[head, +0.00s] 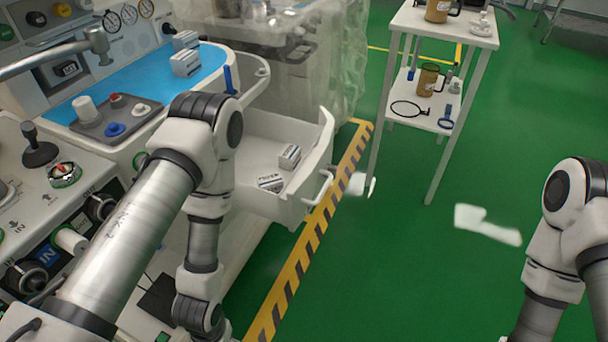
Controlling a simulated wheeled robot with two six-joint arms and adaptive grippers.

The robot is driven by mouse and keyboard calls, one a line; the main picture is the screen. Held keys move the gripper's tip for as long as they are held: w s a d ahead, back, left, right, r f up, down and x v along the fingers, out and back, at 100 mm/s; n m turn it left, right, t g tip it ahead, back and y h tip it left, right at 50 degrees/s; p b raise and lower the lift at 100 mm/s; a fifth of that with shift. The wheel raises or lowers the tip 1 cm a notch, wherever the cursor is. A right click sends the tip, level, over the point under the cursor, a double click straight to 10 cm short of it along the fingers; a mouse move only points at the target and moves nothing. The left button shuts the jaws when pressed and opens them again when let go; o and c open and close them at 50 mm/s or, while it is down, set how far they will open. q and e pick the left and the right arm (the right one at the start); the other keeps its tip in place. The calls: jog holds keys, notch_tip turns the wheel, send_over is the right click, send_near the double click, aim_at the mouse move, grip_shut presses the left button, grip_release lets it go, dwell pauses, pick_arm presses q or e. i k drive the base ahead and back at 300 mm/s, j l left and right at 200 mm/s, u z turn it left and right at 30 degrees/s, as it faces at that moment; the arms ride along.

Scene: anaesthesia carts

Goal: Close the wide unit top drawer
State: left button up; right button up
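The top drawer (315,151) of the white unit stands pulled out, with its front and handle (322,187) facing right. Small white boxes (289,157) lie inside it. My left arm crosses in front of the unit, bends at the drawer's left end and runs down beside it. My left gripper is below the picture edge or hidden. My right arm comes in at the right edge, well apart from the drawer, and its gripper is out of view.
A blue-topped work surface (140,82) with boxes and a grey tray (125,125) is above the drawer. A white trolley (425,118) stands beyond the striped floor line (310,232).

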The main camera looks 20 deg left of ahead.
aim_at(265, 134)
jog(key=i+l+u, duration=0.15)
jog(key=i+u, duration=0.2)
jog(key=i+l+u, duration=0.2)
jog(key=i+u, duration=0.2)
jog(key=k, duration=0.05)
